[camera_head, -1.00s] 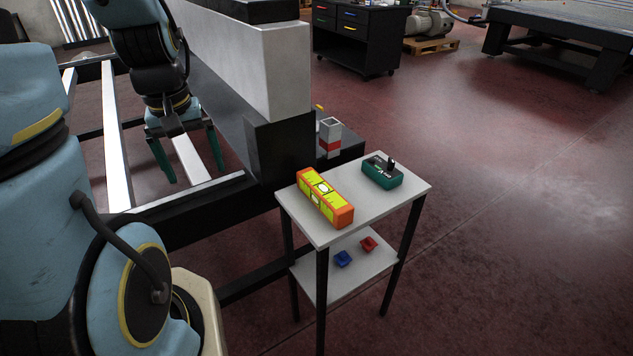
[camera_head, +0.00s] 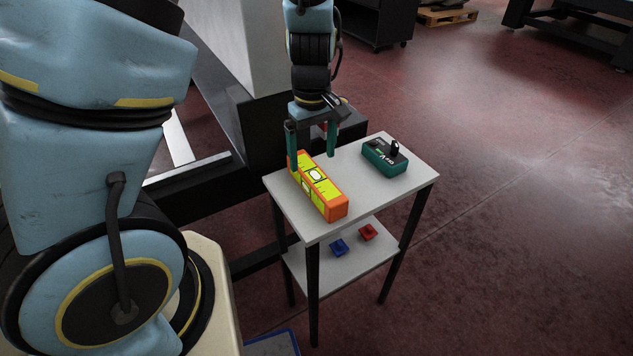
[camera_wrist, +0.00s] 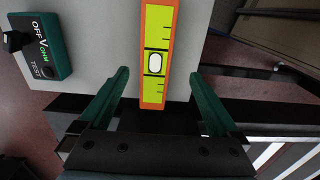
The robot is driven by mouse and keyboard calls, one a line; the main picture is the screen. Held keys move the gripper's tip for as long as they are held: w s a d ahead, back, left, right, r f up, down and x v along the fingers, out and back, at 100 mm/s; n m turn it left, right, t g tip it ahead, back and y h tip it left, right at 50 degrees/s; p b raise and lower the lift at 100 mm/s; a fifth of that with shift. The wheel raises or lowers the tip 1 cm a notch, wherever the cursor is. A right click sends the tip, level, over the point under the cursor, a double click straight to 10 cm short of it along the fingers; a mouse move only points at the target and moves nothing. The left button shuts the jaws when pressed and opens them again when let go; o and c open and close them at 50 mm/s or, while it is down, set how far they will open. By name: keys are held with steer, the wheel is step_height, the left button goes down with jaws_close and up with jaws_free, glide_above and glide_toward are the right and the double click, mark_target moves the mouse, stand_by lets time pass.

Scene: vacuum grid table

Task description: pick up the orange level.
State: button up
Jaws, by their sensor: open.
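The orange level (camera_head: 322,187) has a yellow-green face with a bubble vial and lies on the top shelf of a small white table (camera_head: 372,203). My gripper (camera_head: 312,155) is open, with green fingers, at the far end of the level. In the head view one finger is at the level's left side and the other to its right. In the wrist view the level (camera_wrist: 157,62) extends away from between the two open fingers (camera_wrist: 160,88), apart from both. Nothing is held.
A green and black device (camera_head: 385,156) marked OFF sits on the tabletop right of the level; it also shows in the wrist view (camera_wrist: 38,45). A blue piece (camera_head: 339,247) and a red piece (camera_head: 368,232) lie on the lower shelf. A dark frame (camera_head: 215,190) stands left of the table.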

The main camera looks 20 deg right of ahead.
mark_target(315, 175)
steer(key=shift+w+d+f+p, duration=0.1)
steer(key=shift+f+p, duration=0.1)
steer(key=shift+f, duration=1)
steer(key=shift+d+f+p, duration=0.15)
steer(key=shift+f+p, duration=0.1)
steer(key=shift+f, duration=0.95)
steer(key=shift+w+d+f+p, duration=0.1)
steer(key=shift+f+p, duration=0.1)
steer(key=shift+f, duration=1)
jaws_close()
